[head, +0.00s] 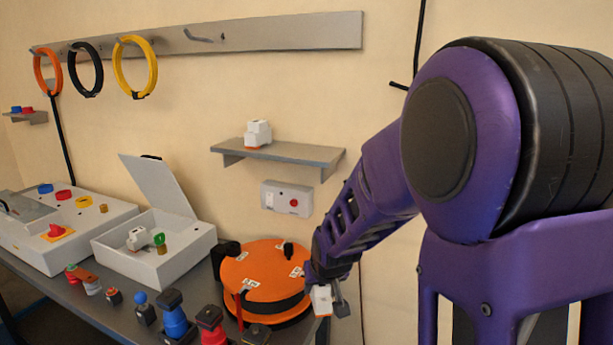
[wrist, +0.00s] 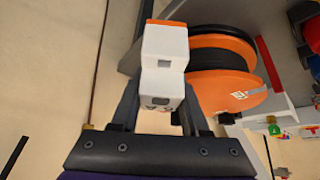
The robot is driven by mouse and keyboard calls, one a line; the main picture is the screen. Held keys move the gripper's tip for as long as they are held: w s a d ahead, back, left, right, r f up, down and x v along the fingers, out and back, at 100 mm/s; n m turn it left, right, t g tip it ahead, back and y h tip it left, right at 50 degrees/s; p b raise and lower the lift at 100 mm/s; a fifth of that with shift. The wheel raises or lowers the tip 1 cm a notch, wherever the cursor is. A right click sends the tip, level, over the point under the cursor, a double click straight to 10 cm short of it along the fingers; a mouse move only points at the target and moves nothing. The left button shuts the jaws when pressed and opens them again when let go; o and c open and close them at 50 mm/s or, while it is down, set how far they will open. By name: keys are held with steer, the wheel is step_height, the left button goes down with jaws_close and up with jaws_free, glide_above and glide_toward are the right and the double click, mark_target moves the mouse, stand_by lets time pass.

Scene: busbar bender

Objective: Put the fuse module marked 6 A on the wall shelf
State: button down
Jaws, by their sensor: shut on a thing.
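My gripper (head: 328,290) is low at the right of the bench, beside the orange drum, and is shut on a white fuse module (head: 321,299). In the wrist view the module (wrist: 164,62) sits between the two fingers, with an orange end away from the gripper. Its dark marking is upside down there and looks like 6 A. The grey wall shelf (head: 300,152) is above and left of my gripper in the head view. Another white module with an orange base (head: 258,134) stands on it, left of its middle; its marking is too small to read.
A white socket box with a red button (head: 287,199) is on the wall under the shelf. The orange drum (head: 262,265) stands beside my gripper. An open white box (head: 160,265) holds another white module (head: 139,238). The shelf's right part is free.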

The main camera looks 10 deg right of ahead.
steer(key=w+a+r+b, duration=0.15)
steer(key=w+r, duration=0.25)
steer(key=r, duration=0.5)
steer(key=w+a+r, duration=0.3)
steer(key=r, duration=0.7)
steer(key=s+a+r+n+y+b, duration=0.1)
steer(key=s+a+r, duration=0.1)
steer(key=r, duration=0.6)
steer(key=s+a+r+n, duration=0.1)
steer(key=s+a+r, duration=0.1)
steer(key=r, duration=0.7)
steer(key=p, duration=0.7)
glide_above(310, 148)
steer(key=s, duration=0.3)
steer(key=shift+w+d+f+b, duration=0.15)
steer(key=shift+f+b, duration=0.15)
steer(key=shift+f, duration=1.75)
steer(key=shift+w+f, duration=0.2)
steer(key=shift+f, duration=1.3)
